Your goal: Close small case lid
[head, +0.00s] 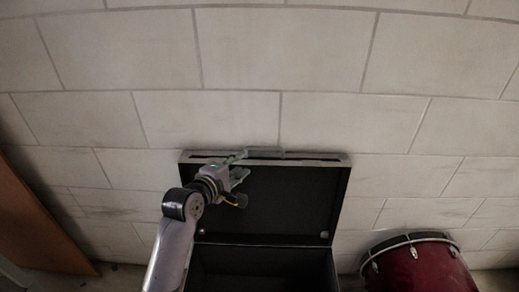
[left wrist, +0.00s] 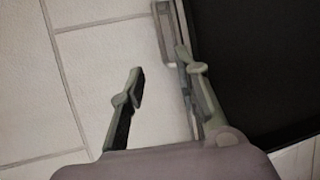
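The small case (head: 262,268) is open and dark inside. Its lid (head: 285,200) stands raised in front of the tiled wall, dark inner face toward me, with a pale rim along its top. The lid (left wrist: 245,60) fills the right of the left wrist view. My left gripper (head: 238,165) is at the lid's upper edge, left of its middle. In the left wrist view my left gripper (left wrist: 160,62) is open; its right finger overlaps the lid's rim, its left finger is over the wall side. Contact cannot be told. My right gripper is not in view.
A red drum (head: 418,268) stands right of the case. A brown wooden panel (head: 35,225) leans at the left. The light block wall (head: 300,50) rises close behind the lid. A strip of floor between drum and case looks clear.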

